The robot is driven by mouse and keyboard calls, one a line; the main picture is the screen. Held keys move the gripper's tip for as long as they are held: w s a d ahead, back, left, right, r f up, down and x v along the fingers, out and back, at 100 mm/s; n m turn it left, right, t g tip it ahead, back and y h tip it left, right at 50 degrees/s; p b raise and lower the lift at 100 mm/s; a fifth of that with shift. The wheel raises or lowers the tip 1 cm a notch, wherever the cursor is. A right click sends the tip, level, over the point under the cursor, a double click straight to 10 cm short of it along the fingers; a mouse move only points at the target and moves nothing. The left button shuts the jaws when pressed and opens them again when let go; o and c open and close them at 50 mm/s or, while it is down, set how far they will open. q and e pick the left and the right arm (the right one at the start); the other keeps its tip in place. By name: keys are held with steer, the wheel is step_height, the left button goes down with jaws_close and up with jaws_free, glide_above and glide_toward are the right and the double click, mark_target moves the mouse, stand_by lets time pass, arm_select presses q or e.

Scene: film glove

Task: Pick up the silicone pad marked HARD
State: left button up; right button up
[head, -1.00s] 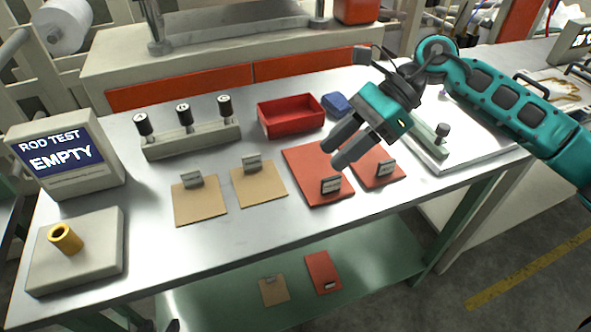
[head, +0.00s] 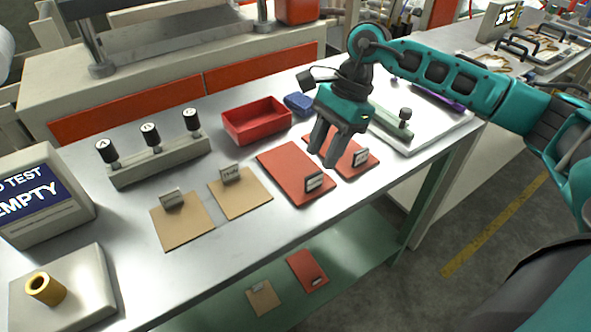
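A larger red pad (head: 287,168) and a smaller red pad (head: 346,143) lie side by side on the metal table, each with a small label plate at its front. Two tan pads, a left one (head: 180,227) and a right one (head: 240,198), lie to their left, with label plates at their back edges. The label writing is too small to read, so I cannot tell which pad is marked HARD. My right gripper (head: 323,157) points down over the red pads, fingers apart with nothing between them. It partly hides the smaller red pad. My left gripper is out of view.
A red tray (head: 257,123) and a blue object (head: 298,103) stand behind the pads. A rack (head: 160,162) with black-topped posts is at the left, near the EMPTY sign (head: 35,192). The lower shelf holds another tan pad (head: 263,299) and red pad (head: 307,270).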

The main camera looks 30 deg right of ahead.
mark_target(314, 174)
steer(key=x, duration=0.6)
steer(key=shift+f+p, duration=0.2)
steer(key=shift+p, duration=0.15)
steer(key=shift+s, duration=0.1)
steer(key=shift+c, duration=0.3)
jaws_close()
steer(key=shift+r, duration=0.1)
